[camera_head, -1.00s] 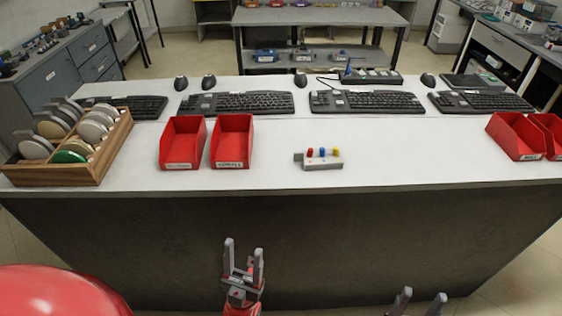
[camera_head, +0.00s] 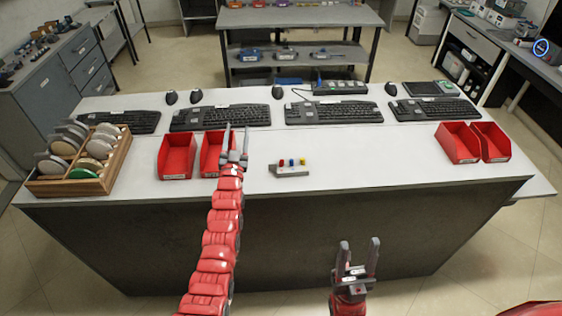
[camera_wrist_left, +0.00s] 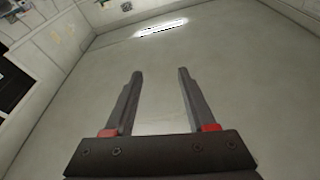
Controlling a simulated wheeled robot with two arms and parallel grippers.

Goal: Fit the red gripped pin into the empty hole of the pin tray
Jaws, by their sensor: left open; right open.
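The pin tray (camera_head: 291,173) is a small grey block on the white table, right of the second red bin from the left. A red pin (camera_head: 282,163), a blue pin (camera_head: 291,162) and a yellow pin (camera_head: 302,161) stand upright in it. I cannot make out the empty hole at this size. My left gripper (camera_head: 236,142) is open and empty, left of the tray, in front of a red bin in the picture. Its open fingers also show in the left wrist view (camera_wrist_left: 160,90), with nothing between them. My right gripper (camera_head: 359,257) is open and empty, in front of the table.
Two red bins (camera_head: 177,158) stand left of the tray, and two more (camera_head: 458,143) stand at the right. A wooden rack (camera_head: 104,184) of discs is at the far left. Keyboards (camera_head: 333,113) and mice line the back.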

